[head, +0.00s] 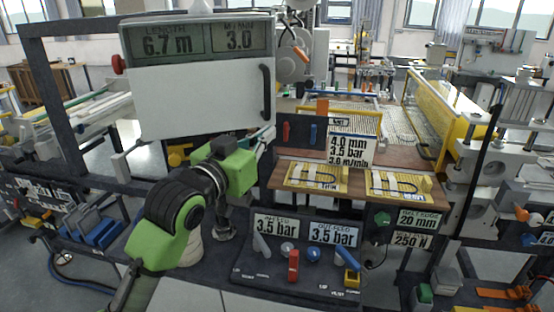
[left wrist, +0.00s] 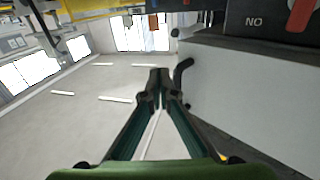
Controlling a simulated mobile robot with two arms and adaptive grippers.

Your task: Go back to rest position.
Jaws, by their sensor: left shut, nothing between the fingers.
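My left arm comes in from the lower left of the head view. Its gripper (head: 266,138) points up and right, in front of the lower right corner of the white-fronted display box (head: 195,100). In the left wrist view the two fingers of the left gripper (left wrist: 160,76) meet at their tips with nothing between them. A black curved handle (left wrist: 183,72) on a white panel (left wrist: 245,95) is just right of the tips there; I cannot tell whether they touch. The same handle shows in the head view (head: 266,92). My right gripper is not in view.
A control panel (head: 305,270) with levers and 3.5 bar signs stands below and right of the left gripper. Wooden boards with yellow trays (head: 315,180) lie to its right. A dark frame post (head: 55,110) stands left. Blue parts (head: 95,230) sit at lower left.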

